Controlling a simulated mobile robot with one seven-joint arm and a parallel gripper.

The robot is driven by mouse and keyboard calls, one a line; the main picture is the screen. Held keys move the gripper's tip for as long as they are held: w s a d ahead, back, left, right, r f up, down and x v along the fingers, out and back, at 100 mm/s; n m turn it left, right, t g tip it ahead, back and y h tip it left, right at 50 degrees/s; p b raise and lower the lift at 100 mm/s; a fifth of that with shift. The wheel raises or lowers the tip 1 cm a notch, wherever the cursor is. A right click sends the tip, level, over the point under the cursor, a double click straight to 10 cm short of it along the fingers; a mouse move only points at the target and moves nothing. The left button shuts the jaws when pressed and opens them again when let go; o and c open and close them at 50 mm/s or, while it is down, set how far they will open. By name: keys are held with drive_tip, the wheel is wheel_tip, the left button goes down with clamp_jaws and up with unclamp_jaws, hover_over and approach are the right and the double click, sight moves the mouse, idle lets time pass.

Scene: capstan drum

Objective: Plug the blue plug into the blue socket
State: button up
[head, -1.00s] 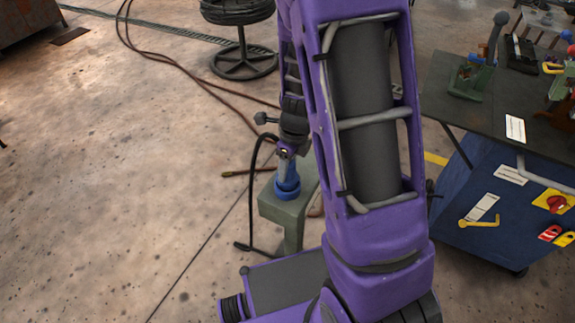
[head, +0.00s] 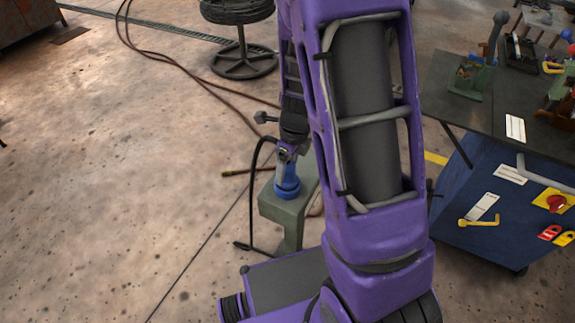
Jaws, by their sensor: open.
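The blue socket (head: 287,192) sits on top of a grey-green stand (head: 286,213), left of my large purple arm link. The blue plug (head: 287,170) is upright directly above the socket and appears to meet it; how deep it sits cannot be told. A black cable (head: 254,190) loops from the plug's upper end down the left side of the stand to the floor. My gripper (head: 287,153) is just above the plug, around or at its upper end. Its jaws are open, but the fingers are small and partly hidden.
A blue cabinet (head: 487,222) with a dark worktop (head: 437,95) stands to the right. Brownish hoses (head: 165,58) lie on the floor at the back. The concrete floor at left is clear.

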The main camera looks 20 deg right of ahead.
wheel_tip(320, 180, up, 17)
drive_tip(key=s+d+p, duration=0.1)
drive_tip(key=p, duration=0.3)
drive_tip(key=shift+s+d, duration=0.2)
drive_tip(key=shift+s, duration=0.05)
